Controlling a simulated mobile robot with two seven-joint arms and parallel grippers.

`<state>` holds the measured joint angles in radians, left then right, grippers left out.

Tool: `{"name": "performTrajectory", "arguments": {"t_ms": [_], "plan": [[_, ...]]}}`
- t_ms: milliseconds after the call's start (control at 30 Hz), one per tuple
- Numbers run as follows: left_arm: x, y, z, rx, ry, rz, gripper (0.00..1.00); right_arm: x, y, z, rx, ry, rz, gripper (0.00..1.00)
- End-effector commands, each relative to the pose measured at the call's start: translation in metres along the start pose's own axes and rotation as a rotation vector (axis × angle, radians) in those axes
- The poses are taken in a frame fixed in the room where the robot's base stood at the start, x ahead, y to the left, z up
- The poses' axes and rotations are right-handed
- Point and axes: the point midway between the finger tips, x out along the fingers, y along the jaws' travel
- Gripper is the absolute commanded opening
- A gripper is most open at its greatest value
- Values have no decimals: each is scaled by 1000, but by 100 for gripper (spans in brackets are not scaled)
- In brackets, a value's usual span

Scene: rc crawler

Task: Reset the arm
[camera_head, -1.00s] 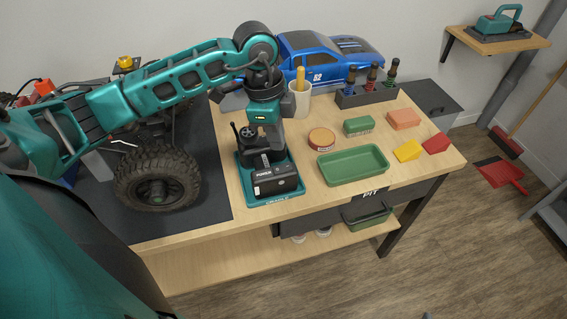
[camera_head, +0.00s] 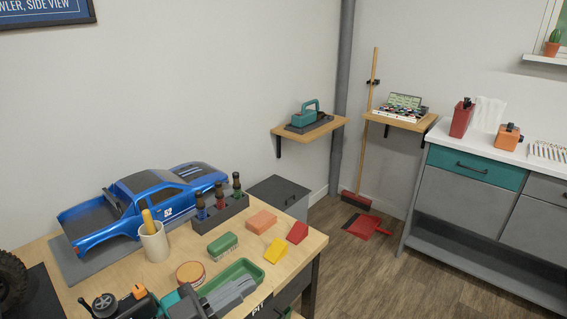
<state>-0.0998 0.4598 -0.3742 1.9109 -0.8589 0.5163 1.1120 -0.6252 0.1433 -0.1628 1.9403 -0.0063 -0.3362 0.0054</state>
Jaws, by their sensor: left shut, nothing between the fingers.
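My left arm comes in at the bottom of the head view. Its left gripper (camera_head: 240,289) is shut and empty, its grey fingers over the near part of the green tray (camera_head: 244,267) and hiding some of it. I cannot tell how high above the tray it is. The upper arm is out of frame. My right gripper is not in view.
On the workbench are a blue truck body (camera_head: 150,205), a white cup (camera_head: 154,242), a rack of shock absorbers (camera_head: 220,210), a round tin (camera_head: 190,273), a green block (camera_head: 222,246) and coloured wedges (camera_head: 275,250). A black device (camera_head: 105,303) stands left of the gripper.

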Motion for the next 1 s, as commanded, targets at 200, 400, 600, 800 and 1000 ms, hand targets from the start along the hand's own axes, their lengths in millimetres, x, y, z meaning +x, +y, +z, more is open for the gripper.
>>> {"name": "performTrajectory", "arguments": {"t_ms": [200,400,600,800,1000], "plan": [[-72,-23,81,-106,-277,-544,0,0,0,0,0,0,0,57],[-151,21,156,-240,-677,-705,0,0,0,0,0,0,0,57],[-183,55,180,-310,-847,-695,0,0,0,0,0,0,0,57],[-184,57,181,-314,-854,-694,0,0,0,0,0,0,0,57],[-184,57,181,-314,-854,-694,0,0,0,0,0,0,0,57]]}}
